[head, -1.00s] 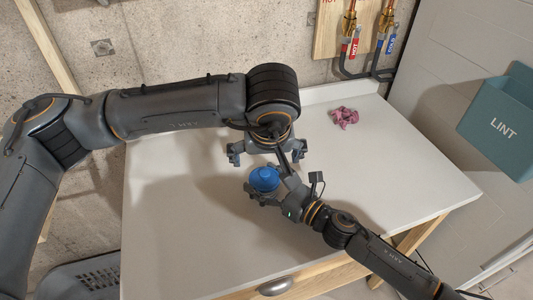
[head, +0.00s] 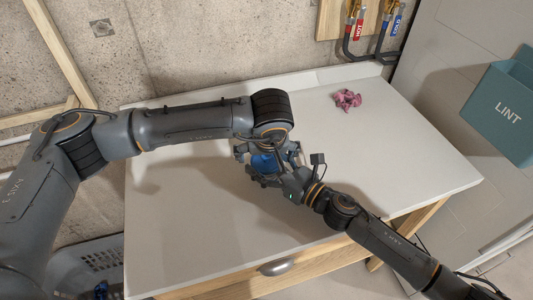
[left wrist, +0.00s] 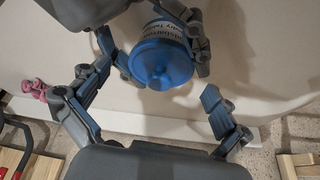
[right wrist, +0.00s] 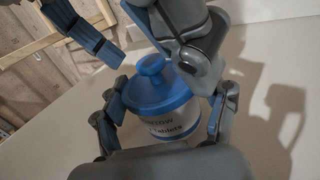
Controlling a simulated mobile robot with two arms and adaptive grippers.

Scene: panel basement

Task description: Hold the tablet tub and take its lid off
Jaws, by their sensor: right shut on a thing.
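The tablet tub is white with printed lettering and stands between the right gripper's fingers in the right wrist view (right wrist: 165,130). Its blue lid (right wrist: 155,92), with a round knob on top, is on the tub. My right gripper (right wrist: 163,120) is shut on the tub's sides. My left gripper (left wrist: 150,105) is open, with its fingers apart above and around the lid, not closed on it. The left wrist view also shows the tub (left wrist: 160,32) and lid (left wrist: 160,68). In the head view the left hand partly hides the lid (head: 264,162).
The white worktop (head: 200,230) is mostly clear. A teal LINT bin (head: 507,108) is on the right wall, and hot and cold pipes (head: 370,35) are at the back. A drawer handle (head: 275,269) is at the front.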

